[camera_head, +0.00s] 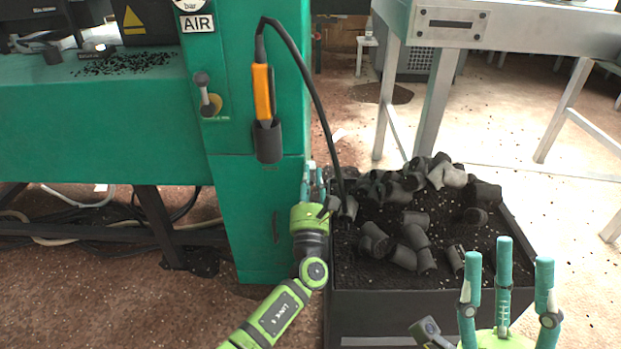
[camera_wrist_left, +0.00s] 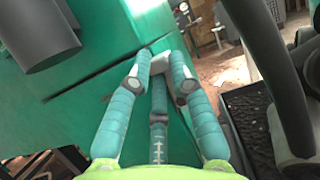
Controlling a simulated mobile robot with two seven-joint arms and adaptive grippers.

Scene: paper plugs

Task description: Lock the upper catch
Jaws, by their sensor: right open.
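The green cabinet (camera_head: 262,220) stands left of centre in the head view. My left gripper (camera_head: 313,178) is at its right side edge, with teal fingers pointing up and away. In the left wrist view, the fingertips of my left gripper (camera_wrist_left: 160,66) are drawn in around a small grey piece (camera_wrist_left: 158,63) beside the green panel. It may be the catch; whether the fingers press on it is unclear. In the head view the cabinet's side is hidden, so I cannot identify the upper catch there. My right gripper (camera_head: 507,256) is open and empty at the lower right, fingers spread upward.
A black cable (camera_head: 318,95) hangs from the orange-handled tool (camera_head: 263,92) down beside my left gripper. A metal table (camera_head: 510,30) stands behind at right.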

